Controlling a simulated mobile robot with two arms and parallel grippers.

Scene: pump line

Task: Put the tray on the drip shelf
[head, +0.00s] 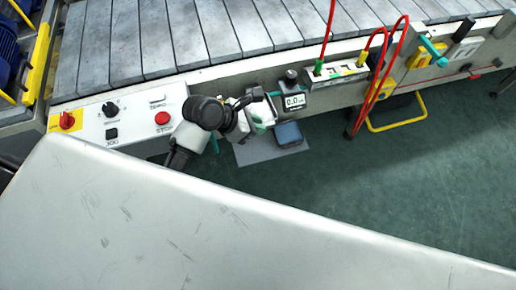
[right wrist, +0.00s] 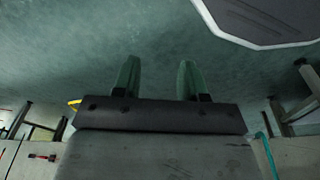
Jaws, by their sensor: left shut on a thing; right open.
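The tray (head: 288,134) is a small dark blue-grey piece near the middle of the head view. I cannot tell whether the tray touches the plate. My left gripper (head: 266,113) is just above and left of the tray and is shut, apparently on the tray's near edge; the contact is hidden. My right gripper (right wrist: 159,80) shows in the right wrist view, open and empty over the green floor.
A meter with a display (head: 294,102) sits just above the tray. A control panel (head: 125,122) with a red button is to the left. Red hoses (head: 365,85) hang at right near a yellow step frame (head: 400,123). Green floor (head: 400,180) lies clear at right.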

